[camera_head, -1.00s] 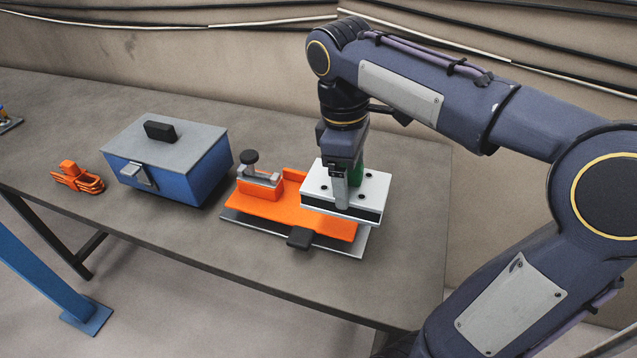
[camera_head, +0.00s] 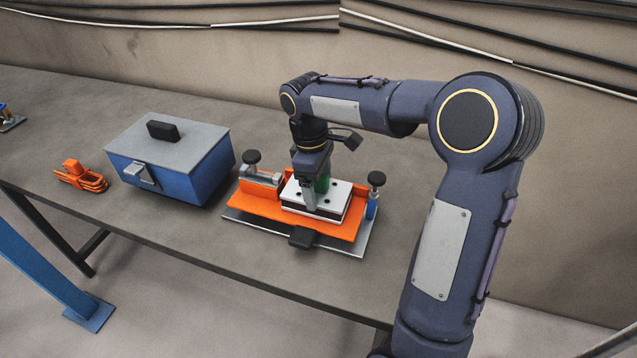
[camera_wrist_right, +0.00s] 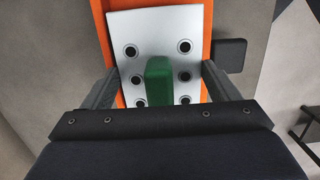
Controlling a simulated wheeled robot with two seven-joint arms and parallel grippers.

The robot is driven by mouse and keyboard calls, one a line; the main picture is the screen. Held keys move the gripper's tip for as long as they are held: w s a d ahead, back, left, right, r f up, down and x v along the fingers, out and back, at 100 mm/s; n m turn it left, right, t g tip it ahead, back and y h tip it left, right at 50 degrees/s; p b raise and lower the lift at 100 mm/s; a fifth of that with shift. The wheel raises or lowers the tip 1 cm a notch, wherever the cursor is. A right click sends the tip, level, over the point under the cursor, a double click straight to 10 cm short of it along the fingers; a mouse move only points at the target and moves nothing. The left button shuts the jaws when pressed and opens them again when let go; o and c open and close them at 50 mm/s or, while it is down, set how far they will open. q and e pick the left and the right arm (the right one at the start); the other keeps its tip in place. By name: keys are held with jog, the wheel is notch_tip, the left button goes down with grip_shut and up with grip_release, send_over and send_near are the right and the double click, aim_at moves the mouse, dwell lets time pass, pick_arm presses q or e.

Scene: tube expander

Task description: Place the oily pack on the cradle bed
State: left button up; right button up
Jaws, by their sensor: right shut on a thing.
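The oily pack is a white-topped block with dark sides and round dark holes (camera_head: 336,196); it also shows in the right wrist view (camera_wrist_right: 138,28). A green grip block (camera_wrist_right: 159,80) stands on its top. The orange cradle bed (camera_head: 262,202) is under the pack. My right gripper (camera_head: 316,199) points down with its fingers either side of the green block, shut on it. The pack is over the bed between its raised ends; I cannot tell whether it touches the bed. My left gripper is not in view.
Black-knobbed clamps stand at the cradle's left (camera_head: 252,158) and right (camera_head: 376,180) ends. A black tab (camera_head: 303,237) sticks out in front. A blue toolbox (camera_head: 170,165) and an orange coiled item (camera_head: 80,176) lie to the left. The table (camera_head: 230,245) is clear in front.

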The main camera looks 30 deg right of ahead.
jog(key=shift+f, duration=0.1)
jog(key=shift+f, duration=0.15)
jog(key=o, duration=1.3)
jog(key=r, duration=0.7)
jog(key=w+a+r+p, duration=0.1)
jog(key=r, duration=0.3)
jog(key=shift+r, duration=0.65)
jog(key=shift+s+r, duration=0.1)
jog(key=shift+s, duration=0.15)
jog(key=s+a+f+m+t+y, duration=0.1)
jog(key=s+a+f+m+t, duration=0.1)
jog(key=s, duration=0.5)
jog(key=s+a+f+m+t+y, duration=0.2)
jog(key=s+f+m, duration=0.2)
jog(key=s, duration=0.4)
jog(key=s+a+f+m+t+y, duration=0.1)
jog(key=s+a+f+m+t, duration=0.1)
jog(key=s, duration=0.5)
jog(key=shift+s+a+f+m+t+y, duration=0.15)
jog(key=shift+f+m, duration=0.15)
jog(key=shift+m, duration=0.2)
jog(key=shift+s+a+f+m+t+y, duration=0.15)
jog(key=shift+f+m, duration=0.1)
jog(key=shift+m, duration=0.25)
